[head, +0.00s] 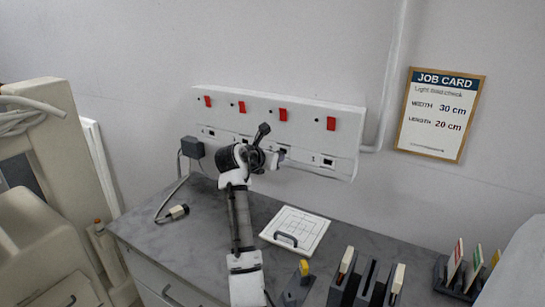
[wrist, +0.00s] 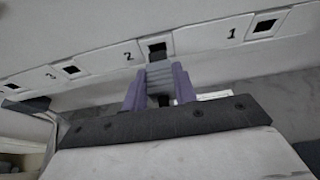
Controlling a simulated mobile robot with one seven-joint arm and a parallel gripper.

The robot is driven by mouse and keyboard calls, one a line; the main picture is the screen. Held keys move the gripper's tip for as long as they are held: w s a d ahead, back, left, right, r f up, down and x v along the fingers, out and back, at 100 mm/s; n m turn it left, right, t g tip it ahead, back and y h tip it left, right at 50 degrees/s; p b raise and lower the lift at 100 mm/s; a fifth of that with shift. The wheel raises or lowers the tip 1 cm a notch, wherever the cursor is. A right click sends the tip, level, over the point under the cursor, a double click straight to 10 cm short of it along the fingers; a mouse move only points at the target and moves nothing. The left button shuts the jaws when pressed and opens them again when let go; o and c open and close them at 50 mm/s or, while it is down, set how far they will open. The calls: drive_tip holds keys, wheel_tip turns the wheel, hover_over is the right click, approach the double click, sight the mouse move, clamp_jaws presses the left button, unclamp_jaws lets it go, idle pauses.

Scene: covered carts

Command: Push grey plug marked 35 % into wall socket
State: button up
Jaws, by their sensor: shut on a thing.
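My gripper (wrist: 160,90) is shut on a grey ridged plug (wrist: 160,72), held between its two purple fingers in the wrist view. The plug points at the wall socket (wrist: 157,47) beside the number 2, and the dark socket opening shows just above the plug. I cannot tell whether its tip touches the socket. The marking 35 % is not visible. In the head view my gripper (head: 274,160) is at the white socket panel (head: 345,145), and the plug is too small to make out there.
Sockets 3 (wrist: 72,69) and 1 (wrist: 265,25) lie either side. A dark box (head: 192,147) with a cable sits at the panel's left. A white board (head: 296,230) and dark holders (head: 368,283) stand on the grey counter (head: 150,235). A job card (head: 440,114) hangs on the wall.

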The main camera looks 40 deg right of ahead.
sight(280, 151)
drive_tip(key=shift+w+d+p, duration=0.3)
drive_tip(key=shift+d+p, duration=0.2)
drive_tip(key=shift+d, duration=0.3)
drive_tip(key=shift+w+d+p, duration=0.3)
drive_tip(key=shift+d+p, duration=0.2)
drive_tip(key=shift+d, duration=0.25)
drive_tip(key=o, duration=1)
drive_tip(key=shift+o, duration=0.2)
drive_tip(key=shift+a, duration=0.1)
drive_tip(key=b+v, duration=0.4)
drive_tip(key=v, duration=0.9)
drive_tip(key=shift+s+a+b, duration=0.2)
drive_tip(key=shift+a+b, duration=0.05)
drive_tip(key=shift+b, duration=0.05)
drive_tip(key=shift+r, duration=0.1)
